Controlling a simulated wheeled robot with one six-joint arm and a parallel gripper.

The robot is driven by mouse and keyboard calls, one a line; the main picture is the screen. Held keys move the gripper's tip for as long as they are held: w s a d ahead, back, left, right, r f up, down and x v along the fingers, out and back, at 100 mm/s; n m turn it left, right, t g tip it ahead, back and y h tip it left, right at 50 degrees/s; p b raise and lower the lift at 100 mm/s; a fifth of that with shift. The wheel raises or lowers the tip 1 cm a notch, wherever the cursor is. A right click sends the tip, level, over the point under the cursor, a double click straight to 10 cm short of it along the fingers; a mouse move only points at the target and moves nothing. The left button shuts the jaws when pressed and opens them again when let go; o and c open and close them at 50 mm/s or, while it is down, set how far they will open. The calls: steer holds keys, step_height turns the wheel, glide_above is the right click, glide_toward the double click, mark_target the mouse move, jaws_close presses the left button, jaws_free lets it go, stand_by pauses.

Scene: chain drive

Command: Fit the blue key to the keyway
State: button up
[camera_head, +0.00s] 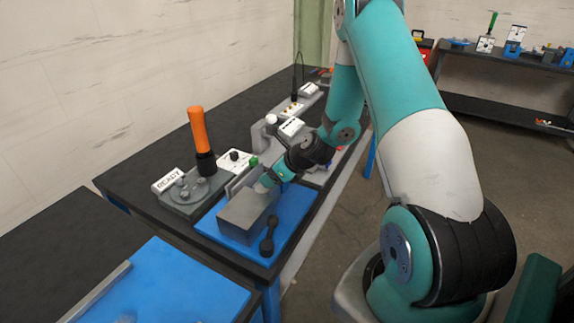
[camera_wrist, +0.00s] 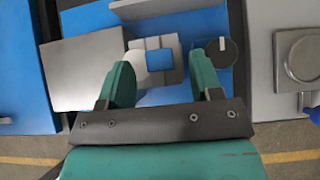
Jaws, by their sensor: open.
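My gripper (camera_wrist: 160,78) is open, with two green fingers apart and nothing gripped between them. A blue square (camera_wrist: 160,60) shows in the wrist view, framed by a pale grey metal part (camera_wrist: 140,72), between and beyond the fingers. I cannot tell whether this square is the blue key or blue surface seen through an opening. The keyway cannot be made out. In the head view my gripper (camera_head: 268,182) is low over the bench, just behind a grey block (camera_head: 245,212); its fingertips are mostly hidden there.
The grey block stands on a blue mat (camera_head: 215,232) beside a black dumbbell-shaped piece (camera_head: 268,243). Left of it is a grey fixture labelled READY (camera_head: 180,200) with an orange-handled tool (camera_head: 199,130).

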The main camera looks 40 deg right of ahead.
steer(key=b+v, duration=0.1)
steer(key=v, duration=1.5)
steer(key=shift+s+d+r+b, duration=0.15)
steer(key=shift+s+r+b, duration=0.15)
steer(key=shift+b, duration=0.1)
